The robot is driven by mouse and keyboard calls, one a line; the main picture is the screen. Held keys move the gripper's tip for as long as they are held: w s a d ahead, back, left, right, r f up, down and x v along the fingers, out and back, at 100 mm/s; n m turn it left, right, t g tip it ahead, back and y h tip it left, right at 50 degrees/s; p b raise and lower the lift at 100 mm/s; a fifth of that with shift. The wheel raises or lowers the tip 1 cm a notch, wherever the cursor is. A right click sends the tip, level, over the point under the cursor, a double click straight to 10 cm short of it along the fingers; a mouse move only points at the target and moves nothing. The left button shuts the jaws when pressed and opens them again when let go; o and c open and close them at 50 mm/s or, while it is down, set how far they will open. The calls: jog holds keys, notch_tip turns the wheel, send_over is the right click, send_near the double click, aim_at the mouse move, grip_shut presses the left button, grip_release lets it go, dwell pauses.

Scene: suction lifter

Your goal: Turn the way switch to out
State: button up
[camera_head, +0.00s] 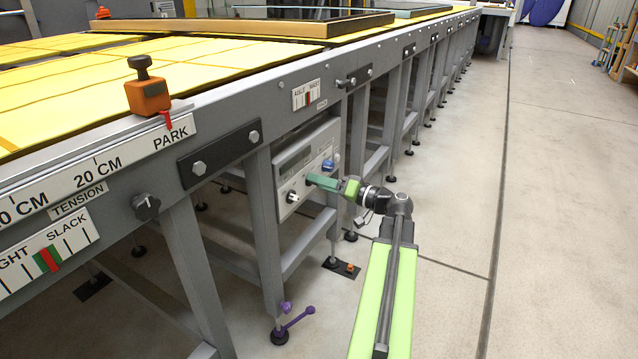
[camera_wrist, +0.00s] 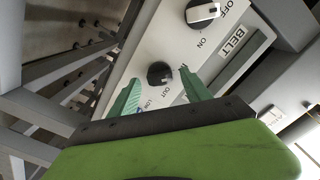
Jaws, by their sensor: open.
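The way switch is a small round black knob (camera_wrist: 159,73) on the pale control panel, with the word OUT printed beside it in the wrist view. Its pointer position is too small to tell. My gripper (camera_wrist: 158,76) is open, with its two green fingers on either side of the knob in that view. I cannot tell whether they touch it. In the head view my gripper (camera_head: 309,179) is close to the front of the control panel (camera_head: 290,160) under the table edge, and it hides the knob there.
A black-and-white switch (camera_wrist: 203,12) marked ON and OFF, near the word BELT, is beside the knob; it also shows in the head view (camera_head: 292,197). A blue knob (camera_head: 328,165) is just right of my gripper. Table legs flank the panel; open floor lies right.

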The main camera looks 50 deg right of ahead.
jog(key=shift+w+a, duration=0.15)
jog(key=shift+w, duration=0.2)
